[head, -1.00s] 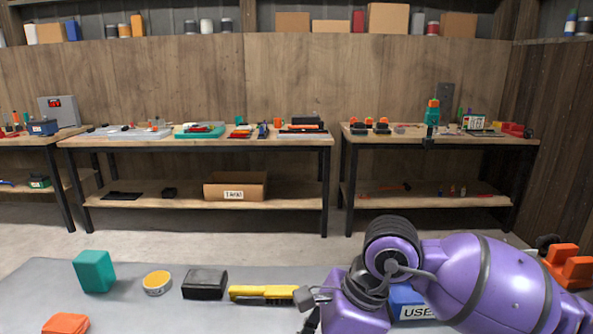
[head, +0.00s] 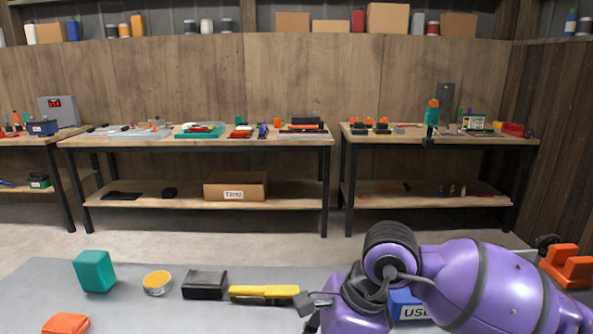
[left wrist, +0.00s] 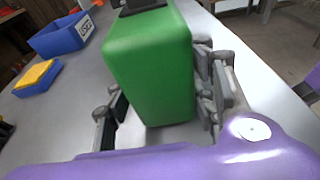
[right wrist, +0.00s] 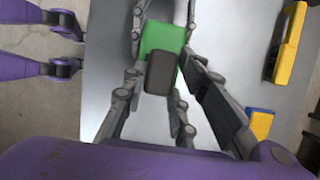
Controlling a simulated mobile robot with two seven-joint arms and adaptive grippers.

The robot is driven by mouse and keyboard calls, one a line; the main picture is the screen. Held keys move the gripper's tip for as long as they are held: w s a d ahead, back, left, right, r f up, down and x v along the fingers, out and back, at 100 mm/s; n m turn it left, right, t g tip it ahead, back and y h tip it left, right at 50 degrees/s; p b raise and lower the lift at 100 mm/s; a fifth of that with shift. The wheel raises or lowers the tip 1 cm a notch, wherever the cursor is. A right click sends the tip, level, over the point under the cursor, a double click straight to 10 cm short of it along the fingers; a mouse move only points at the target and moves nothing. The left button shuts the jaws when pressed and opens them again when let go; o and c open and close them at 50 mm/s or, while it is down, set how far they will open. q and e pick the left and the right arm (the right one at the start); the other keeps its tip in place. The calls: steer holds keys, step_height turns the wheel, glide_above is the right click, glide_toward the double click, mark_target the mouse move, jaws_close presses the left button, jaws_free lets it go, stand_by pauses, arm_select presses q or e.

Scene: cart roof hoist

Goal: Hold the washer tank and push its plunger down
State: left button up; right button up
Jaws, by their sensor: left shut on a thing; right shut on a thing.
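The washer tank is a green block-shaped body (left wrist: 150,65), upright between the two fingers of my left gripper (left wrist: 162,105), which is shut on it. In the right wrist view the tank's green top (right wrist: 160,36) shows with the dark grey plunger (right wrist: 160,73) on it. My right gripper (right wrist: 160,80) is at the plunger, with its fingers to either side and shut on it. How far the plunger is pressed in is not clear. In the head view my right arm comes in from the right and the tank is out of sight.
A blue bin (head: 408,300) marked USED stands on the grey worktop (head: 235,315). A yellow-and-blue block (left wrist: 38,77) lies near it. A yellow tool (head: 264,291), black box (head: 204,284), round tin (head: 156,283) and teal block (head: 94,271) sit along the far edge.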

steer(key=shift+f, duration=0.45)
steer(key=o, duration=1.2)
steer(key=shift+v, duration=3.05)
steer(key=shift+c, duration=0.3)
